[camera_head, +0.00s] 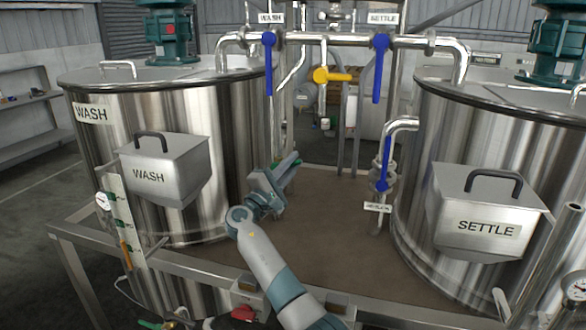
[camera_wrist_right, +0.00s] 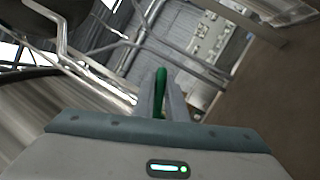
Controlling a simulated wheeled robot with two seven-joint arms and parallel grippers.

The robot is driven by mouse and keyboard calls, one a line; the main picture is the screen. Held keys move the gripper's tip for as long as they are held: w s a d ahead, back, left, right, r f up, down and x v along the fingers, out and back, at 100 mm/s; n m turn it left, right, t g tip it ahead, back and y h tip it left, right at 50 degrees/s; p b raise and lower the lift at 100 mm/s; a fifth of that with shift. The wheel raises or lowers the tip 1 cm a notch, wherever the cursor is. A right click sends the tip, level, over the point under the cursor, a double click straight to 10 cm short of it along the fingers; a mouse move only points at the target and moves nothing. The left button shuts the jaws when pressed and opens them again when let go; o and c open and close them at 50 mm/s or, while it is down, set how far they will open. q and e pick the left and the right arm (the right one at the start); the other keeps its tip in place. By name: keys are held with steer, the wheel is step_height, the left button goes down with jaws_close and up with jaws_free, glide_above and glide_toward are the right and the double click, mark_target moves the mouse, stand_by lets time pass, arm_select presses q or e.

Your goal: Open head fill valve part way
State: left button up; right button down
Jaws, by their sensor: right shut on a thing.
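My right gripper (camera_head: 284,167) reaches up from the bottom of the head view to the gap between the two tanks. Its jaws are shut on a green handle (camera_wrist_right: 160,92), which stands upright between the fingers (camera_wrist_right: 161,100) in the right wrist view. In the head view only a little green shows beside the fingers. The body of whatever the handle belongs to is hidden, so I cannot tell its setting. No head fill valve label is readable. My left gripper is not in view.
The WASH tank (camera_head: 235,120) stands left and the SETTLE tank (camera_head: 405,195) right. The brown deck (camera_head: 325,210) between the tanks is mostly bare.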

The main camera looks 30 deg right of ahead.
steer(key=shift+w+a+r+n+t, duration=0.15)
steer(key=shift+n+t, duration=0.25)
steer(key=shift+n, duration=0.6)
steer(key=c, duration=1.8)
jaws_free()
steer(key=shift+r, duration=0.15)
steer(key=shift+o, duration=0.2)
